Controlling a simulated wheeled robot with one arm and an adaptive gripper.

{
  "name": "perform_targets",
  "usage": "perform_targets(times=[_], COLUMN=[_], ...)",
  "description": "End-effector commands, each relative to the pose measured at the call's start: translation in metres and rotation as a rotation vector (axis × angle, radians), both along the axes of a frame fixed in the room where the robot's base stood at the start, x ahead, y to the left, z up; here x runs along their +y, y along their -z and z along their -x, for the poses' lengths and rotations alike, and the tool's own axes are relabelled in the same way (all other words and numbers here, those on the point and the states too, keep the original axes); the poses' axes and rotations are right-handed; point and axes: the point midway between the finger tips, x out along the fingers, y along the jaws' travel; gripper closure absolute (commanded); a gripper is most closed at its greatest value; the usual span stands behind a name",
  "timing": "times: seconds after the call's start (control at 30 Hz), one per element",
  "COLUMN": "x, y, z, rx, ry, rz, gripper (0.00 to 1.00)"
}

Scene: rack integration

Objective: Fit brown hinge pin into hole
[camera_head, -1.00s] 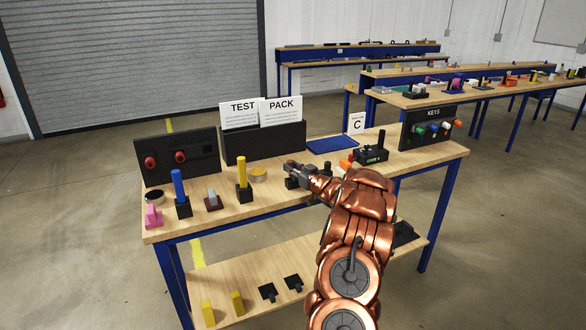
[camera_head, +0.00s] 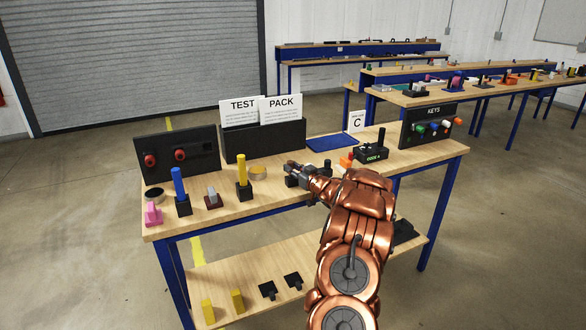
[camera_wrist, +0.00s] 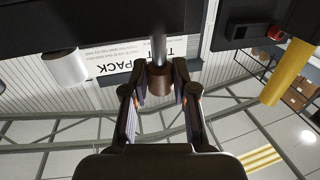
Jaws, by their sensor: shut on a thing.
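In the wrist view my gripper (camera_wrist: 158,88) is shut on the brown hinge pin (camera_wrist: 158,82), with one finger on each side of its brown end. A silver shaft (camera_wrist: 158,50) runs from the brown end to a dark block (camera_wrist: 105,18) at the picture's top. I cannot tell whether the shaft's tip is in a hole, as that spot is not clearly visible. In the head view my gripper (camera_head: 292,167) is at a low black block (camera_head: 292,181) on the bench; the pin is too small to make out there.
On the bench (camera_head: 227,217), a yellow post (camera_head: 242,170) and a blue post (camera_head: 179,184) stand left of my gripper. A black device (camera_head: 371,154) stands to the right. Behind are a black TEST PACK holder (camera_head: 264,143) and a blue tray (camera_head: 332,143).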

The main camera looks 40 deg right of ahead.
Motion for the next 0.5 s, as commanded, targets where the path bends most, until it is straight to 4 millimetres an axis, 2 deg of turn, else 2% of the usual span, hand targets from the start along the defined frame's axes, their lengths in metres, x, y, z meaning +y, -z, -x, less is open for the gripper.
perform_targets(times=[0.5], x=[-0.0001], y=[0.0106], z=[0.0001], rx=[0.0], ry=[0.0], rz=[0.0], gripper=[1.0])
